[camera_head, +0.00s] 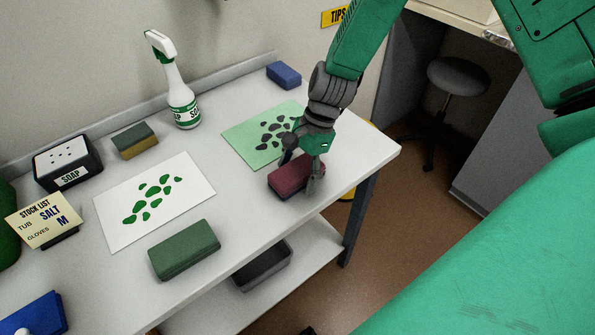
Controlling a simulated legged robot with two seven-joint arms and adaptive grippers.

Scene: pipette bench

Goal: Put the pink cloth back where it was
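The pink cloth (288,182), a dark reddish-pink folded block, is at the right part of the white bench, close to the front edge. My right gripper (300,170) comes down over it from above. One fingertip is at the cloth's near right side and the other at its far side, so the fingers straddle it. I cannot tell whether they press on it, or whether the cloth rests fully on the bench. The gripper hides part of the cloth's top. My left gripper is not in view.
A green sheet with dark spots (242,135) lies just behind the cloth. A white sheet with green spots (188,195), a green cloth (184,250), a sponge (135,141), a spray bottle (184,105), a soap box (67,163) and a blue block (284,75) share the bench.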

